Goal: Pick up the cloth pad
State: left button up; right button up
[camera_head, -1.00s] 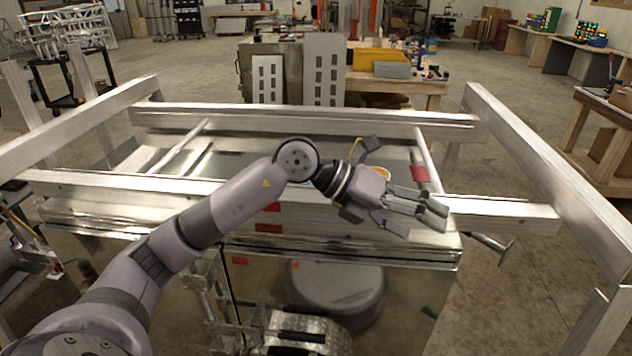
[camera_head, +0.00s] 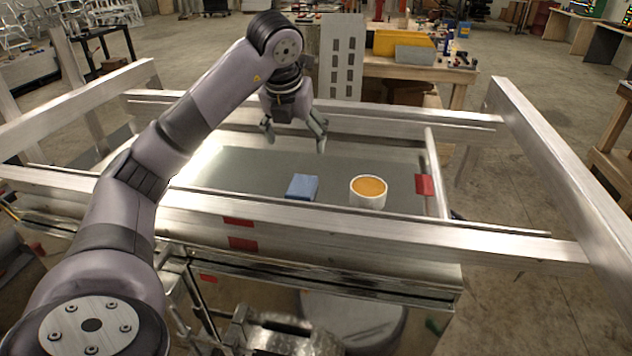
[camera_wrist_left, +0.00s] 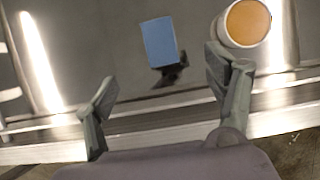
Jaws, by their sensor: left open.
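A blue block-like pad (camera_head: 302,187), which I take to be the cloth pad, lies on the grey surface inside the metal frame in the head view. In the left wrist view the blue pad (camera_wrist_left: 159,41) is ahead of the fingers, between their lines and apart from them. My left gripper (camera_head: 296,143) is open and empty, pointing down above the surface, behind the pad in the head view. Its two spread fingers also show in the left wrist view (camera_wrist_left: 165,100). My right gripper is not in view.
A white cup with orange content (camera_head: 368,190) stands right of the pad. Metal rails (camera_head: 330,222) enclose the surface, with a red patch (camera_head: 425,184) on the right. A wooden bench (camera_head: 420,72) with a yellow bin (camera_head: 404,43) stands behind.

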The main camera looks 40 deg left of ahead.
pick_arm(q)
jog(key=p, duration=0.2)
send_near(301, 186)
jog(key=shift+w+a+f+p, duration=0.2)
jog(key=shift+w+a+f, duration=0.15)
jog(key=shift+f, duration=0.25)
jog(key=shift+w+a+f+p, duration=0.15)
jog(key=shift+w+a+f, duration=0.1)
jog(key=shift+w+f, duration=0.25)
jog(key=shift+p+x, duration=0.35)
jog(key=shift+x, duration=0.55)
jog(key=p+x, duration=0.1)
jog(key=x, duration=0.2)
jog(key=p+x, duration=0.1)
jog(key=shift+s+d+f+p, duration=0.2)
jog(key=shift+f+p, duration=0.1)
jog(key=shift+w+f, duration=0.1)
jog(key=shift+f, duration=0.2)
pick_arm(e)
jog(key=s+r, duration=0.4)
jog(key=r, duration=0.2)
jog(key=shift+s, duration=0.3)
pick_arm(q)
jog(key=shift+f, duration=0.1)
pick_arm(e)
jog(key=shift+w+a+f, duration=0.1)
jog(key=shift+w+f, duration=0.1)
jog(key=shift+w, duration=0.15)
